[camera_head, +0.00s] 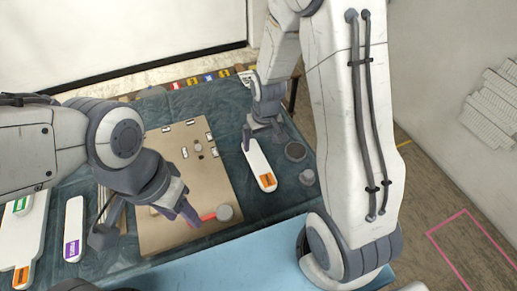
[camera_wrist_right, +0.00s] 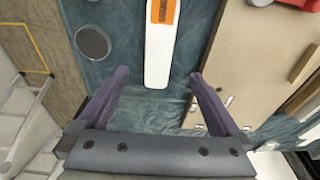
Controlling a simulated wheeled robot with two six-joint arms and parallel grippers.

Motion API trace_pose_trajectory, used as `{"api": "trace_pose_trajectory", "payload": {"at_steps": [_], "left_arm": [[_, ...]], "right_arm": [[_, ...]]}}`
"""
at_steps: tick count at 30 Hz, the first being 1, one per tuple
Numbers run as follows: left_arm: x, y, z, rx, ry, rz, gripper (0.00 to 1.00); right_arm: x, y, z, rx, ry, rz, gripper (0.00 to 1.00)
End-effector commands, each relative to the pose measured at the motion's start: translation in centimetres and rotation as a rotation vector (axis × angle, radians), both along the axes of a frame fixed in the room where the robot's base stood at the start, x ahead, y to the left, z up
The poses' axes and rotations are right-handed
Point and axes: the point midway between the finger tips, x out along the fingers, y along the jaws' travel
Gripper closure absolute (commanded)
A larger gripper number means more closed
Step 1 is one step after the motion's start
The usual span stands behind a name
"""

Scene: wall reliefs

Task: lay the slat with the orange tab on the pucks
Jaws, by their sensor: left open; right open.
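A white slat with an orange tab (camera_head: 258,162) lies on the teal cloth right of the brown board, its tab at the near end. In the right wrist view the slat (camera_wrist_right: 159,50) shows with its plain end between my open fingers. My right gripper (camera_head: 262,128) is open and empty at that plain end. A dark round puck (camera_head: 295,151) lies right of the slat, and a grey round piece (camera_head: 307,177) sits nearer. One dark puck (camera_wrist_right: 93,42) shows in the wrist view. My left gripper (camera_head: 183,213) is open over the board's near part, beside a red piece (camera_head: 207,216).
A grey cylinder (camera_head: 225,212) stands on the brown board (camera_head: 165,180). At the left lie a purple-tabbed slat (camera_head: 73,230) and white pieces with green and orange tabs (camera_head: 25,240). A light blue surface (camera_head: 210,262) lies in front.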

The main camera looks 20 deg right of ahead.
Motion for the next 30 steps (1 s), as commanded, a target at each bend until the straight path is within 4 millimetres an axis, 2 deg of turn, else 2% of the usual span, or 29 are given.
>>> {"api": "trace_pose_trajectory", "payload": {"at_steps": [2,5,8,9,12,15,19,23,30], "left_arm": [[0.0,0.0,0.0,0.0,0.0,0.0,0.5],[0.0,0.0,0.0,0.0,0.0,0.0,0.5],[0.0,0.0,0.0,0.0,0.0,0.0,0.5],[0.0,0.0,0.0,0.0,0.0,0.0,0.5],[0.0,0.0,0.0,0.0,0.0,0.0,0.5],[0.0,0.0,0.0,0.0,0.0,0.0,0.5],[0.0,0.0,0.0,0.0,0.0,0.0,0.5],[0.0,0.0,0.0,0.0,0.0,0.0,0.5],[0.0,0.0,0.0,0.0,0.0,0.0,0.5]], "right_arm": [[-0.4,1.2,1.2,0.002,-0.002,0.029,0.0],[-2.2,4.5,4.0,0.009,0.005,0.108,0.0],[-5.9,8.8,7.5,0.02,0.023,0.228,0.0],[-7.8,10.2,8.8,0.024,0.033,0.279,0.0],[-12.7,12.8,11.5,0.032,0.058,0.399,0.0],[-17.1,13.9,13.3,0.037,0.082,0.497,0.0],[-20.6,14.1,14.4,0.038,0.106,0.579,0.0],[-21.9,13.9,14.8,0.036,0.116,0.607,0.0],[-21.9,13.9,14.8,0.036,0.117,0.606,0.0]]}}
